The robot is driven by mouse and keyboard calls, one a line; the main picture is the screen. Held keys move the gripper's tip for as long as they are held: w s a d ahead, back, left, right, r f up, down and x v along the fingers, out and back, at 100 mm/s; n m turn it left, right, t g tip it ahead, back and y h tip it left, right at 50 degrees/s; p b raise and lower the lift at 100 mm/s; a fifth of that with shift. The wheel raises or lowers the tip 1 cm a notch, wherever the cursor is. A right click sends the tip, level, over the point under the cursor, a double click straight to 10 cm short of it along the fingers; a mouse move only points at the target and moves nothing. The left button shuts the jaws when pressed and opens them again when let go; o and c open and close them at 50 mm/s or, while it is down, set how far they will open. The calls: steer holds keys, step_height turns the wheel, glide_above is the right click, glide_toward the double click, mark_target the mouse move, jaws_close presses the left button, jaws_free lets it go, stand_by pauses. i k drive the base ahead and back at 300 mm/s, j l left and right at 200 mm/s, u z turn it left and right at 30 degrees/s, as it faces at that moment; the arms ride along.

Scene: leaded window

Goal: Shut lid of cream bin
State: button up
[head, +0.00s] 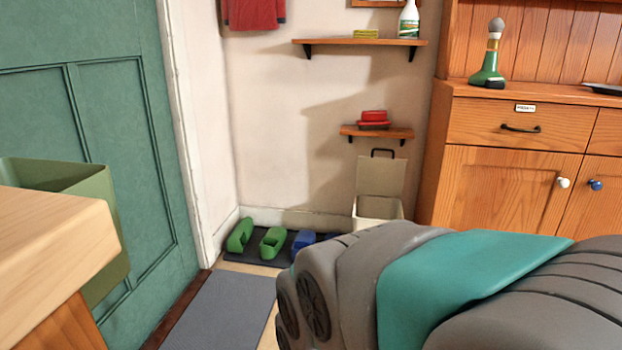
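The cream bin (377,209) stands on the floor against the back wall, left of the wooden cupboard. Its lid (381,177) is open and stands upright at the back, with a dark handle at its top edge. The lower part of the bin is hidden behind a large grey and teal shape in the foreground, which looks like my arm. My gripper does not show, so its state and its place relative to the bin cannot be seen.
A small shelf (350,131) with a red item hangs just above the lid. Green shoes (273,242) and blue shoes stand on a dark mat left of the bin. A wooden worktop (50,240) and a green container (95,195) are near left. The wooden cupboard (490,190) stands right.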

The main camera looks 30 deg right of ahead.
mark_target(375, 176)
steer(key=z, duration=1.2)
